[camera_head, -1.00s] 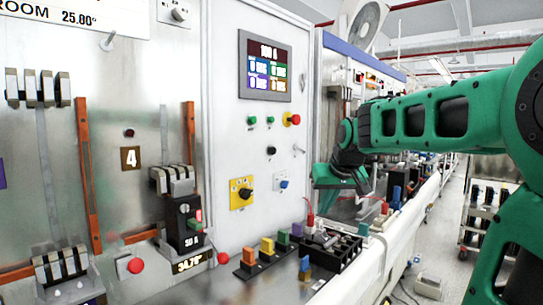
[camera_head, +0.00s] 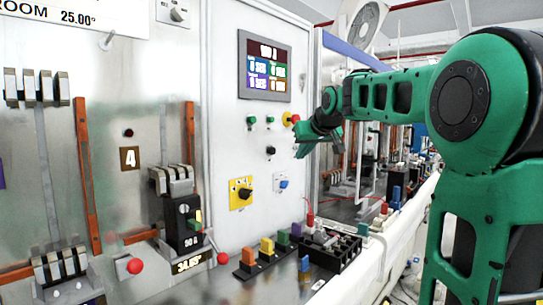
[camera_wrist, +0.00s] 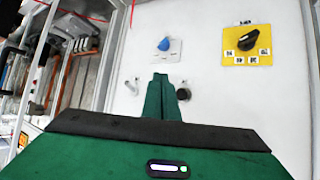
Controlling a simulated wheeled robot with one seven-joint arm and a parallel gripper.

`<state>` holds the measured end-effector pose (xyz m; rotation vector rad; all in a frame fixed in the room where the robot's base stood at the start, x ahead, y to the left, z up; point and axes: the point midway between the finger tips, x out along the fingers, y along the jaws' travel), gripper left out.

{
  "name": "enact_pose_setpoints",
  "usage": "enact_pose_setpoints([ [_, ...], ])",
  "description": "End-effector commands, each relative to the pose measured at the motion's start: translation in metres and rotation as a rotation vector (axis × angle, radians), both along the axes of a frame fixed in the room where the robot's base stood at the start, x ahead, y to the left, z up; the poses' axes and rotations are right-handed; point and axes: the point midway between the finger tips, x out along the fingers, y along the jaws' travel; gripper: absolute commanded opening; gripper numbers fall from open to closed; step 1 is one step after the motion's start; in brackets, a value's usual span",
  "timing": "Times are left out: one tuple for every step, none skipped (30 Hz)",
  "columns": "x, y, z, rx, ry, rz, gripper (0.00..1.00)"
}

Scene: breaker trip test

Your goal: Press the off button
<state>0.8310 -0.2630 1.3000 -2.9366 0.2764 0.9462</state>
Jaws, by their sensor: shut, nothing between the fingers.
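No label reading "off" is legible, so I cannot tell which control is the off button. My gripper (camera_head: 301,153) is shut and empty, in front of the panel's right side, below the red button. In the wrist view my gripper (camera_wrist: 168,82) points at the white panel, apart from any button as far as I can tell. The buttons are not clearly seen there.
A yellow rotary switch (camera_head: 241,192) and a blue knob (camera_head: 283,183) are lower on the panel. A screen (camera_head: 265,66) is above. A breaker (camera_head: 183,225) stands left. Coloured terminals (camera_head: 267,247) line the bench.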

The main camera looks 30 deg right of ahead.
Motion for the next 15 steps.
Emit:
enact_pose_setpoints([
  [0.004, 0.002, -0.001, 0.000, 0.001, 0.001, 0.00],
  [0.007, 0.003, -0.001, 0.001, 0.001, 0.002, 0.00],
  [0.010, 0.004, -0.001, 0.001, 0.001, 0.002, 0.00],
  [0.013, 0.005, -0.001, 0.001, 0.001, 0.001, 0.00],
  [0.017, 0.006, -0.001, 0.001, 0.001, 0.001, 0.00],
  [0.022, 0.008, -0.001, 0.001, 0.001, 0.001, 0.00],
  [0.026, 0.009, -0.001, 0.001, 0.002, 0.002, 0.00],
  [0.029, 0.011, -0.001, 0.001, 0.002, 0.002, 0.00],
  [0.034, 0.013, -0.001, 0.001, 0.001, 0.002, 0.00],
  [0.038, 0.014, -0.001, 0.001, 0.001, 0.001, 0.00],
  [0.041, 0.015, -0.001, 0.000, 0.001, 0.001, 0.00],
  [0.046, 0.017, -0.001, 0.001, 0.002, 0.002, 0.00],
  [0.049, 0.019, -0.001, 0.001, 0.001, 0.002, 0.00],
  [0.053, 0.020, -0.001, 0.001, 0.001, 0.002, 0.00],
  [0.057, 0.021, -0.001, 0.001, 0.001, 0.002, 0.00],
])
